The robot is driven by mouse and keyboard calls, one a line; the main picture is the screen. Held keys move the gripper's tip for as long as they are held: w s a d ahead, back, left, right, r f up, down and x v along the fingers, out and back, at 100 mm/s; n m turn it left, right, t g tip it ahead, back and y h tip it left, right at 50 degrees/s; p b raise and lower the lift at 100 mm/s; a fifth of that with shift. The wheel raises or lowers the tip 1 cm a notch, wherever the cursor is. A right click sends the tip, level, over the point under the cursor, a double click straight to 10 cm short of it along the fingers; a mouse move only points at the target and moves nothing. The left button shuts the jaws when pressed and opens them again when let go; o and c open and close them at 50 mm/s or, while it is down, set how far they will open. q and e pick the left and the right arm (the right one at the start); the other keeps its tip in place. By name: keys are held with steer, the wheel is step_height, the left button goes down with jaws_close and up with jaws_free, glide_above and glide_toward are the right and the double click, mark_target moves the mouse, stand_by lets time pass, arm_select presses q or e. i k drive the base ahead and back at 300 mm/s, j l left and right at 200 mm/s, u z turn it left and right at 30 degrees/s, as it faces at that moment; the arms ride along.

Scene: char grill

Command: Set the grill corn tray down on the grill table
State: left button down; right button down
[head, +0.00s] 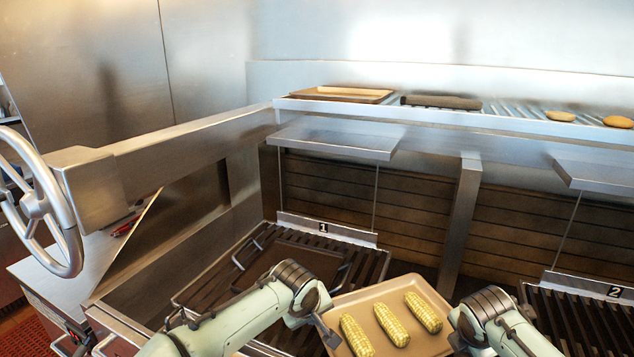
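The corn tray (372,291) is a tan rectangular tray at the bottom centre with three yellow corn cobs (389,324) lying on it. It is roughly level, in front of the grill. My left gripper (327,332) is at the tray's left rim and appears shut on it. My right gripper (456,342) is at the right rim and also appears shut on it, its fingertips partly hidden. The tray's near edge is cut off by the frame. The grill table's visible parts are the grates behind the tray, and a dark handled pan (290,262) lies on grate 1.
A steel post (461,220) separates station 1 from station 2's grate (580,318). Steel shelves (335,138) hang above. The upper rack holds an empty tray (342,94), a dark roll (441,102) and buns (618,122). A handwheel (40,205) and beam stand at left.

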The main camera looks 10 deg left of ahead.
mark_target(85, 264)
steer(key=j+u, duration=0.1)
steer(key=u, duration=0.3)
steer(key=j+u, duration=0.15)
steer(key=u, duration=0.3)
steer(key=j+u, duration=0.15)
steer(key=u, duration=0.25)
steer(key=j+u, duration=0.15)
steer(key=u, duration=0.3)
steer(key=j+u, duration=0.1)
steer(key=u, duration=0.3)
steer(key=i+j+u, duration=0.1)
steer(key=u, duration=0.3)
steer(key=i+j+u, duration=0.1)
steer(key=u, duration=0.25)
steer(key=i+u, duration=0.2)
steer(key=u, duration=0.2)
steer(key=i+j+z, duration=0.1)
steer(key=i+z, duration=0.15)
steer(key=i, duration=1.2)
steer(key=i+z, duration=0.35)
steer(key=i, duration=1.35)
